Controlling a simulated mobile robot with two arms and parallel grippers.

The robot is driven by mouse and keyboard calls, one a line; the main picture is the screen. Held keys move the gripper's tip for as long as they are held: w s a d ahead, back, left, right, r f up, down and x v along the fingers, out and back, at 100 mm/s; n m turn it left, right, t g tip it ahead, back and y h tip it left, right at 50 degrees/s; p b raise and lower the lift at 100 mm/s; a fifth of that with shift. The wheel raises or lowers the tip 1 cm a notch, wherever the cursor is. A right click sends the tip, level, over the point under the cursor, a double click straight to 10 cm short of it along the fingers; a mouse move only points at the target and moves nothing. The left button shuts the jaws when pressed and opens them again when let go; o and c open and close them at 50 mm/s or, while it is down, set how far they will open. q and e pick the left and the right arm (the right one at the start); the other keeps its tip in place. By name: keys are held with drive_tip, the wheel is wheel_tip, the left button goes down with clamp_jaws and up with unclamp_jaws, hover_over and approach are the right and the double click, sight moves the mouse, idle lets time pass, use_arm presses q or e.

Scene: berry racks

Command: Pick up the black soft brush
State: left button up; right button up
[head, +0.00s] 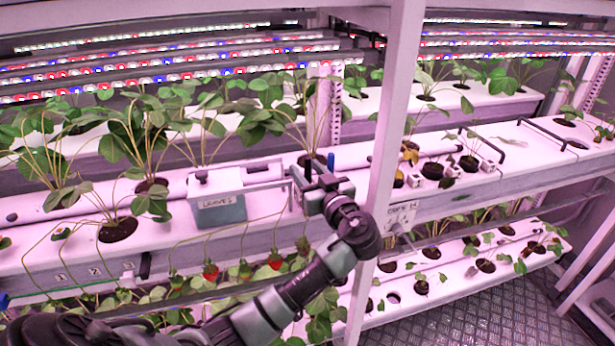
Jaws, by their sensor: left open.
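I cannot make out the black soft brush with certainty; no clear bristles or handle show in the head view. My left gripper (319,167) is over the front edge of the near upper growing channel, at the middle of the picture. Its dark fingers point away from me and stand apart, with nothing clearly seen between them. The gripper and its wrist hide part of the channel behind them. My right gripper is out of the picture.
A bin labelled LEAVES (219,211) stands left of my left gripper. A white rack post (385,150) rises close to its right. Red strawberries (210,271) hang below the channel edge. Leafy plants (150,130) crowd the left. A lower planted shelf (450,265) lies at right.

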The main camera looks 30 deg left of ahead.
use_arm(q)
drive_tip(key=shift+d, duration=0.1)
drive_tip(key=shift+c, duration=0.3)
clamp_jaws()
drive_tip(key=shift+r, duration=0.1)
